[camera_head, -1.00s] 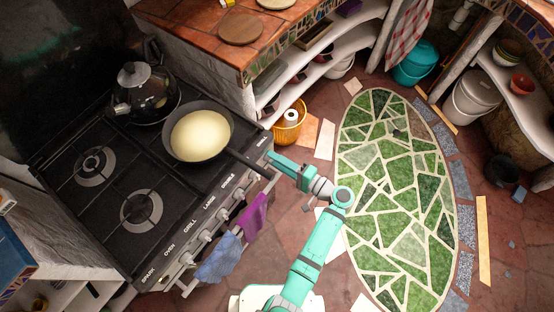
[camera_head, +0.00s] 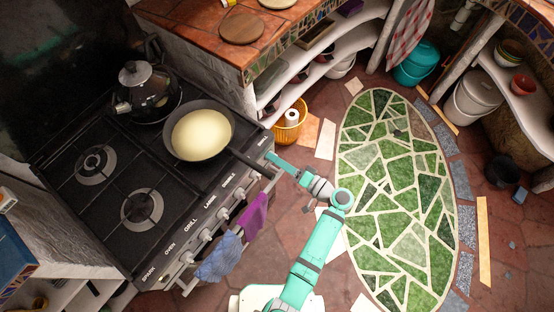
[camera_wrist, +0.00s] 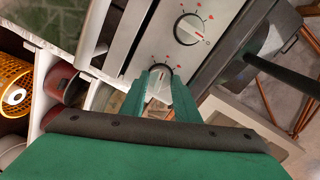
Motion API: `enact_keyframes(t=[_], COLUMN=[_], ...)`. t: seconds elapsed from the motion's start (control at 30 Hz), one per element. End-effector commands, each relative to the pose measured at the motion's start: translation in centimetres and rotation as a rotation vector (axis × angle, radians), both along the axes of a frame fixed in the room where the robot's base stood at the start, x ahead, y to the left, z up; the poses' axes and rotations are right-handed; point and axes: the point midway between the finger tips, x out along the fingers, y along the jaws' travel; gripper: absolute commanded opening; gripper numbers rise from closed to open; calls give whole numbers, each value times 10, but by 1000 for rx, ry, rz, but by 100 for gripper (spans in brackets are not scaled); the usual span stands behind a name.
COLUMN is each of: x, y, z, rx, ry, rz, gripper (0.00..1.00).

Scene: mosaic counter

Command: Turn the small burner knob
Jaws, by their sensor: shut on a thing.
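The small burner knob (camera_wrist: 160,74) is the end knob on the stove's front panel. In the wrist view it lies between the fingertips of my gripper (camera_wrist: 160,90), with red marks around its dial. My gripper is shut on it. The fingers cover part of the knob, so its exact setting is hard to read. In the head view my gripper (camera_head: 271,158) reaches the right end of the stove front (camera_head: 208,232), and the knob itself is hidden there. A neighbouring knob (camera_wrist: 190,29) shows fully in the wrist view, with a white pointer bar.
A pan (camera_head: 201,132) with pale contents sits on the stove, its handle extending toward my gripper. A kettle (camera_head: 145,93) stands behind it. Purple (camera_head: 254,215) and blue (camera_head: 219,258) cloths hang at the stove front. A yellow basket (camera_head: 288,128) is beyond the gripper.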

Motion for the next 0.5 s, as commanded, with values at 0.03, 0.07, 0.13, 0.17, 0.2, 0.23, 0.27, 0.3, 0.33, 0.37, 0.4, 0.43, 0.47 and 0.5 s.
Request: enact_keyframes(t=[0.03, 0.07, 0.13, 0.17, 0.2, 0.23, 0.27, 0.3, 0.33, 0.37, 0.4, 0.43, 0.47, 0.5], x=[-2, -2, -2, -2, -2, -2, -2, -2, -2, -2, -1, -1, -1, -1], y=[0, 0, 0, 0, 0, 0, 0, 1, 1, 1, 1, 1, 1, 1], z=[-1, -1, -1, -1, -1, -1, -1, -1, -1, -1, -1, -1, -1, -1], rx=[1, 1, 1, 1, 2, 2, 2, 2, 1, 1, 1, 1, 1, 1], ry=[3, 3, 3, 3, 4, 4, 4, 4, 3, 3, 3, 3, 3, 3], rz=[2, 3, 3, 3, 3, 3, 3, 3, 3, 3, 3, 3, 3, 3], gripper=[6, 6, 6, 6, 31, 38, 45, 47, 47, 47, 47, 47, 47, 47])
